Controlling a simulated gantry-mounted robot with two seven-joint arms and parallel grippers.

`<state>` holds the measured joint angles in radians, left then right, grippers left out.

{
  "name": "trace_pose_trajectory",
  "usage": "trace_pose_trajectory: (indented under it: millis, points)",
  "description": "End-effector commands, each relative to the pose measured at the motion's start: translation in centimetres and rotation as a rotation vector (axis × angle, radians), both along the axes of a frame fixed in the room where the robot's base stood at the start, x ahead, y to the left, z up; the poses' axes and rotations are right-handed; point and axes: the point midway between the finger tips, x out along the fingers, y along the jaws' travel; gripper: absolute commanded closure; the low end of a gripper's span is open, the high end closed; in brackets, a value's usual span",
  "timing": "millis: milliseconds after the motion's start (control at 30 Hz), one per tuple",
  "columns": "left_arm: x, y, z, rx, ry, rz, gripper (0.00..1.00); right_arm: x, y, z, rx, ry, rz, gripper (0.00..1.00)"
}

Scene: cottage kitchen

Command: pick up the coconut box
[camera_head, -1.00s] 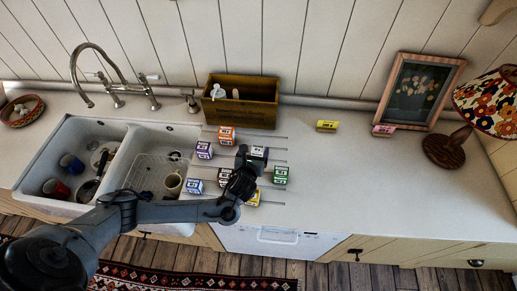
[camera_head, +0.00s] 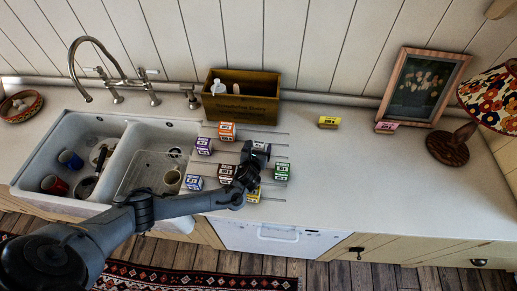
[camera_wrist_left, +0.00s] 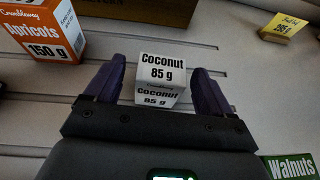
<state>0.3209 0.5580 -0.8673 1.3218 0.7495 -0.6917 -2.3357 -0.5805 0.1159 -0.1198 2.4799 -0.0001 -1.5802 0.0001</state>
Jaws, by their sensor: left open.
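The coconut box (camera_wrist_left: 160,72) is a small white box with black "Coconut 85 g" lettering, standing upright on the counter. In the left wrist view it sits between the two fingers of my left gripper (camera_wrist_left: 160,88), which are open with a gap visible on each side. In the head view the coconut box (camera_head: 262,147) is partly hidden behind the fingers of my left gripper (camera_head: 249,153). My right gripper is not in view.
Several similar boxes stand close by: orange apricots (camera_head: 226,131), purple (camera_head: 204,146), blue (camera_head: 195,183), green walnuts (camera_head: 281,172) and yellow (camera_head: 253,195). A wooden crate (camera_head: 240,108) stands behind; the sink (camera_head: 125,165) is left. The counter to the right (camera_head: 370,180) is clear.

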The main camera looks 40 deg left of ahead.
Motion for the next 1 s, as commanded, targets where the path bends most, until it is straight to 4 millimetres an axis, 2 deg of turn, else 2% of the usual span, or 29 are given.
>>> trace_pose_trajectory:
  millis: [133, 400, 467, 767, 800, 1000]
  points:
    - [0.94, 0.48, -0.49, -0.002, -0.001, 0.001, 0.17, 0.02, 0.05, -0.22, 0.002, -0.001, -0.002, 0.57]
    - [1.09, 0.58, -0.52, -0.001, 0.0, 0.0, 0.17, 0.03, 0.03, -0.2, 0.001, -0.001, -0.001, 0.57]
    - [1.08, 0.58, -0.52, -0.002, 0.0, -0.001, 0.25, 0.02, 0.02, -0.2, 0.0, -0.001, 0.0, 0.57]
    - [1.07, 0.57, -0.52, -0.002, 0.0, -0.001, 0.71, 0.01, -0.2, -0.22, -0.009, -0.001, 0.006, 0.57]
    - [1.08, 0.58, -0.5, -0.001, -0.001, -0.001, 0.74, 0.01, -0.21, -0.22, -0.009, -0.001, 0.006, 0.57]
    - [1.07, 0.58, -0.48, -0.001, -0.001, -0.001, 0.74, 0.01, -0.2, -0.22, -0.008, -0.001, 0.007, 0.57]
